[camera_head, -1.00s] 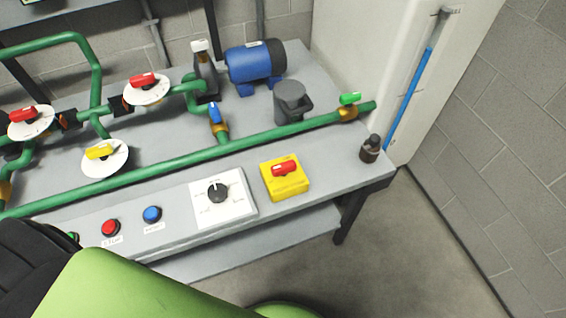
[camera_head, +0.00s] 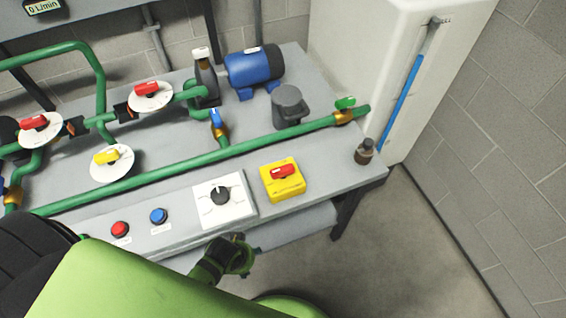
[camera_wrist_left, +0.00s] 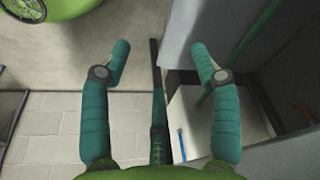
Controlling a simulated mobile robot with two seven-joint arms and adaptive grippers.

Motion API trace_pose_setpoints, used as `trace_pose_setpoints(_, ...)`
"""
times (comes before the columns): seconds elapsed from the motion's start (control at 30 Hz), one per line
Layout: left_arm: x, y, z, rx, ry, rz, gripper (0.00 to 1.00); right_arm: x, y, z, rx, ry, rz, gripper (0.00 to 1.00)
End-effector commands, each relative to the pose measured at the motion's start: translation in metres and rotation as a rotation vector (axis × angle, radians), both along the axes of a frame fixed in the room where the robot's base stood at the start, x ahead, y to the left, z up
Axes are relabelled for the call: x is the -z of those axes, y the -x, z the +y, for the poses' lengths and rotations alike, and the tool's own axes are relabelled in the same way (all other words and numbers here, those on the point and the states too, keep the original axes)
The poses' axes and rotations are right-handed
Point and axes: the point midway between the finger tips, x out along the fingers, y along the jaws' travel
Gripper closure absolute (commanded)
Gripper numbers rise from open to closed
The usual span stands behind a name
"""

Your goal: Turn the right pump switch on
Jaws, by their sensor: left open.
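A red rotary switch handle (camera_head: 283,171) sits on a yellow box (camera_head: 283,191) at the right front of the bench in the head view. A black knob (camera_head: 220,195) on a white plate (camera_head: 207,216) is to its left; its markings are too small to read. I cannot tell which is the right pump switch. My left gripper (camera_head: 236,254) is in front of the bench's front edge, below the white plate in the picture, touching neither control. In the left wrist view my left gripper (camera_wrist_left: 161,50) is open and empty. My right gripper is not in view.
Red (camera_head: 120,229) and blue (camera_head: 158,216) push buttons are left of the plate. Green pipes (camera_head: 255,139) with coloured valve handles cross the bench behind. A blue motor (camera_head: 249,68) stands at the back.

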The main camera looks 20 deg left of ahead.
Motion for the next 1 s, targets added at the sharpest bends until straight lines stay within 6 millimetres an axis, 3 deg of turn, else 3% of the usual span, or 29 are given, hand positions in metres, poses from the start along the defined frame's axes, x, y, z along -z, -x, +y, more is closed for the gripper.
trace_pose_setpoints(0.03,-0.021,-0.006,-0.001,0.001,0.003,-0.012,0.38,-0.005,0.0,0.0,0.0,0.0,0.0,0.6)
trace_pose_setpoints(0.27,-0.088,-0.021,-0.008,0.012,0.016,-0.043,0.38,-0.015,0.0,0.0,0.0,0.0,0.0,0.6)
trace_pose_setpoints(0.4,-0.131,-0.042,-0.031,0.072,0.063,-0.071,0.38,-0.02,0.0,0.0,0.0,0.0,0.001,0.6)
trace_pose_setpoints(0.57,-0.139,-0.07,-0.063,0.172,0.118,-0.08,0.38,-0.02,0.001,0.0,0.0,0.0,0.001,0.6)
trace_pose_setpoints(0.8,-0.168,-0.115,-0.112,0.392,0.167,-0.073,0.38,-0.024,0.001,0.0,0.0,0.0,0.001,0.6)
trace_pose_setpoints(0.9,-0.183,-0.133,-0.123,0.502,0.15,-0.046,0.38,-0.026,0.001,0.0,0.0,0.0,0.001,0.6)
trace_pose_setpoints(1.0,-0.196,-0.15,-0.121,0.594,0.106,0.001,0.38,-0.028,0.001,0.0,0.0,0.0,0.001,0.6)
